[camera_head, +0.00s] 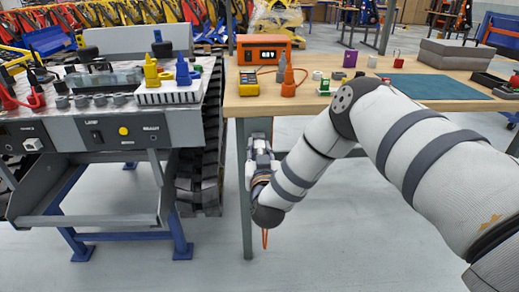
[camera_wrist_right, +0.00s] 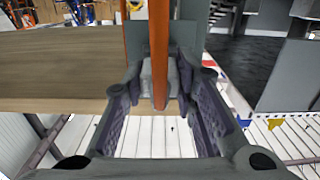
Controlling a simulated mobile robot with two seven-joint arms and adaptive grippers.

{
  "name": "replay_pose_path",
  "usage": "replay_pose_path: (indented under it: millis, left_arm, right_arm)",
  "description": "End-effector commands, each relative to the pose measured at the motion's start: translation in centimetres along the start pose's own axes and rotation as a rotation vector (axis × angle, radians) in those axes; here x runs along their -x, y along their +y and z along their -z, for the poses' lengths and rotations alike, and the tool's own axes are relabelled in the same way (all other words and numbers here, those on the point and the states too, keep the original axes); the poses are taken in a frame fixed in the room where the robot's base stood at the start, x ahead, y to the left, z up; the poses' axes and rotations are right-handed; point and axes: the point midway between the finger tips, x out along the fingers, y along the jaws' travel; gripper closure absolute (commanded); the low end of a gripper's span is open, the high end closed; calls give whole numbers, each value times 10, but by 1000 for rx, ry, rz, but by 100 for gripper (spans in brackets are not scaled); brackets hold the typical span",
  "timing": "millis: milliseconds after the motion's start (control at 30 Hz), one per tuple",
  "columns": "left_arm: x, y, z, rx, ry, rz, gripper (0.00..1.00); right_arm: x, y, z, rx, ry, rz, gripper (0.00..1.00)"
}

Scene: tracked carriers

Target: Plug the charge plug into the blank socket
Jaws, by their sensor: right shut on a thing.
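My right gripper (camera_head: 261,153) hangs below the front edge of the workbench, just right of the carrier's track. In the right wrist view its two fingers (camera_wrist_right: 160,82) are shut on a grey block, the charge plug (camera_wrist_right: 147,84), with an orange cable running up past it. The same orange cable (camera_head: 265,238) hangs below the wrist in the head view. The tracked carrier's grey front panel (camera_head: 130,135) is at left, with a white fitting (camera_head: 33,144), a black switch and a yellow button. I cannot tell which fitting is the blank socket. My left gripper is not in view.
The wooden workbench (camera_head: 340,82) holds an orange charger box (camera_head: 264,50), a yellow meter (camera_head: 249,83), an orange cone-shaped thing (camera_head: 288,80) and a teal mat (camera_head: 430,87). A grey open shelf (camera_head: 90,200) juts out below the panel. The floor in front is clear.

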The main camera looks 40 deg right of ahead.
Motion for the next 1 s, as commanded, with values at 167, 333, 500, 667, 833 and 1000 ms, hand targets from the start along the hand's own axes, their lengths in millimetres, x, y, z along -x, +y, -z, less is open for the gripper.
replay_pose_path:
  millis: [167,333,500,667,833,1000]
  left_arm:
    - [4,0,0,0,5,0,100]
    - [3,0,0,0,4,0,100]
    - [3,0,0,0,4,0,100]
    - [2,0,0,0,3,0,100]
    - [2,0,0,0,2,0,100]
    - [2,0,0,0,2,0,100]
  right_arm:
    - [0,-1,2,1,1,1,100]
    - [0,0,0,1,0,1,100]
    - [-1,0,0,1,0,0,100]
    - [-4,0,0,1,1,0,100]
    - [-6,0,1,0,1,0,58]
    - [-6,0,0,0,1,0,51]
